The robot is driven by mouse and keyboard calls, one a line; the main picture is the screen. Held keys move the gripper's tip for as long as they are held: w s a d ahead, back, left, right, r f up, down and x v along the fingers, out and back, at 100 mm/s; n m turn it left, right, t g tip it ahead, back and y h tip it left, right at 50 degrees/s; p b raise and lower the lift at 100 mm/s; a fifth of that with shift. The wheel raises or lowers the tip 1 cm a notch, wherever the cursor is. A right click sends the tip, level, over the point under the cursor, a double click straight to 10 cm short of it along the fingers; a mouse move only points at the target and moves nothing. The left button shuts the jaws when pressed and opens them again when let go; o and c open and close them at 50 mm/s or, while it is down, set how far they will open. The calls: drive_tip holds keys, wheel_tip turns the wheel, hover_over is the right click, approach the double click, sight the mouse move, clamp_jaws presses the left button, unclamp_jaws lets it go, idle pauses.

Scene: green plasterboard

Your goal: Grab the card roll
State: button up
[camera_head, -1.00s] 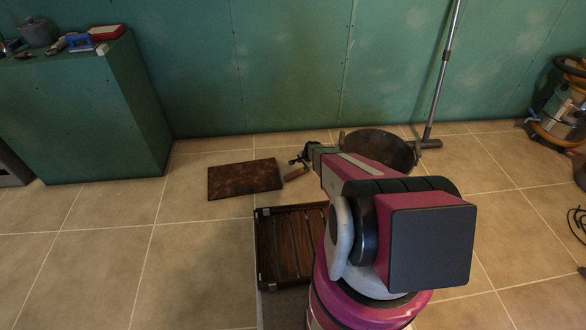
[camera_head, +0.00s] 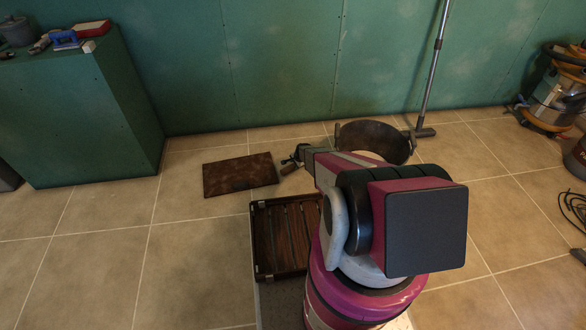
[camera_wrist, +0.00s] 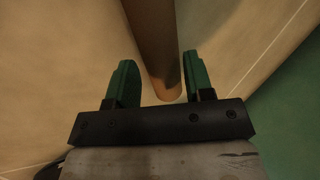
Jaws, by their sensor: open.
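The card roll is a plain brown cardboard tube. In the wrist view the card roll (camera_wrist: 155,40) runs down from the top edge, and its near end shows between the two green fingers. My gripper (camera_wrist: 159,62) is open, with a finger on each side of the roll and a gap visible on both sides. In the head view my gripper (camera_head: 292,158) is low at the far end of my arm, by the small visible part of the roll (camera_head: 289,169) on the floor. How high the fingers are over the roll is hard to tell.
A slatted wooden tray (camera_head: 284,262) is nearer. Green wall behind; open floor left.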

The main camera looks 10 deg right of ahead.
drive_tip(key=x, duration=0.3)
drive_tip(key=c, duration=0.6)
drive_tip(key=shift+r, duration=0.1)
